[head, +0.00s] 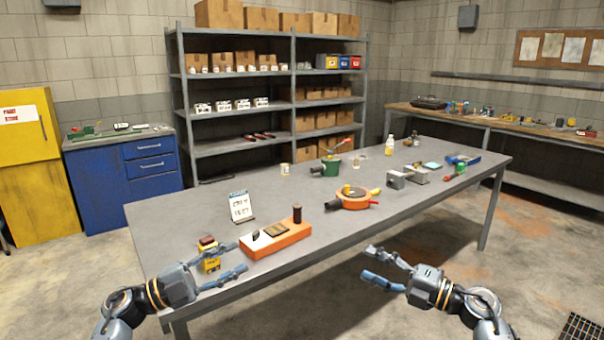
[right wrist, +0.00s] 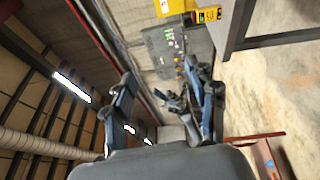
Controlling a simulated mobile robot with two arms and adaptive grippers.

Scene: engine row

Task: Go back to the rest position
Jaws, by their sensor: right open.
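My left gripper (head: 240,257) is at the table's near left edge with its two fingers spread apart. Its fingers overlap a yellow box with a dark brown top (head: 211,264) in the head view; I cannot tell whether they touch it. My right gripper (head: 370,262) is open and empty, in front of the table's near edge over the floor. Its spread fingers also show in the right wrist view (right wrist: 165,110), with nothing between them.
The grey table (head: 330,240) holds an orange block tool (head: 275,238), a white sign card (head: 240,206), an orange round device (head: 353,199) and a green pot (head: 330,166). Shelves (head: 230,145) stand behind. The floor at the right is mostly clear, with a dark grate (head: 580,328).

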